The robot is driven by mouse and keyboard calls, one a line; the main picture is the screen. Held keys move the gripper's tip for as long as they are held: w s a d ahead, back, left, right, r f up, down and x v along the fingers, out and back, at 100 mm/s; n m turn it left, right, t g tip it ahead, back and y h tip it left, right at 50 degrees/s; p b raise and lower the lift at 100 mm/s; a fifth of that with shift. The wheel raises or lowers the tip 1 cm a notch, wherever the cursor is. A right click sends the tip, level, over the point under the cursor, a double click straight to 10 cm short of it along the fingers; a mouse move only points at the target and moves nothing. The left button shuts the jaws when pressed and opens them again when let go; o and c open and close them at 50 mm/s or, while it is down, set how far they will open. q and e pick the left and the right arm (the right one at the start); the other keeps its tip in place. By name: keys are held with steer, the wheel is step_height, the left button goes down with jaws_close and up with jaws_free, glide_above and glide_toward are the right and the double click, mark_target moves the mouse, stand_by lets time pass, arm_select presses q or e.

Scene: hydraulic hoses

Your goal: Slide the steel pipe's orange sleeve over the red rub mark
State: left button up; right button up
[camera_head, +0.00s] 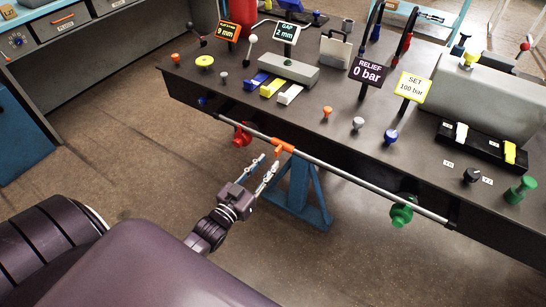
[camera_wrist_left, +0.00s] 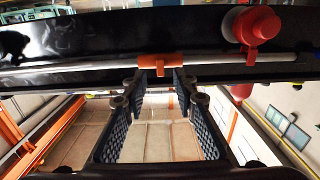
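The steel pipe (camera_head: 350,178) runs along the front of the dark bench; it also crosses the left wrist view (camera_wrist_left: 80,70). The orange sleeve (camera_head: 284,147) sits around the pipe, left of its middle, with a short tab sticking out. My left gripper (camera_head: 269,159) is in front of the sleeve, its two fingers apart. In the left wrist view the sleeve (camera_wrist_left: 158,61) is just beyond the fingertips, and its tab points down between them; I cannot tell whether they touch it. I cannot make out the red rub mark. My right gripper is not in view.
A red knob (camera_head: 242,136) is behind the pipe left of the sleeve, and a green valve (camera_head: 402,212) is near its right end. A blue stand (camera_head: 300,196) is below. The bench top (camera_head: 225,90) carries signs, knobs and blocks. The floor at left is clear.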

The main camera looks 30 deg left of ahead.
arm_select(q)
steer(key=s, duration=0.7)
steer(key=shift+a, duration=0.15)
steer(key=shift+w, duration=0.1)
steer(key=s+d+f+g, duration=0.2)
steer(key=s+f+g, duration=0.3)
steer(key=f, duration=0.9)
steer(key=s+d+f+g, duration=0.1)
steer(key=s+f+g, duration=0.35)
steer(key=f, duration=0.95)
steer(key=s+d+f+g, duration=0.1)
steer(key=s+f+g, duration=0.1)
steer(key=s+f, duration=0.3)
steer(key=s+d+f+m+g, duration=0.1)
steer(key=s+f, duration=0.5)
steer(key=s, duration=0.7)
steer(key=s+d+f+m+g, duration=0.1)
steer(key=s+f+g, duration=0.3)
steer(key=s, duration=0.6)
step_height(320, 180, down, 2)
steer(key=shift+d+f+y, duration=0.1)
steer(key=shift+d+y, duration=0.2)
steer(key=shift+d, duration=0.6)
steer(key=shift+g, duration=0.25)
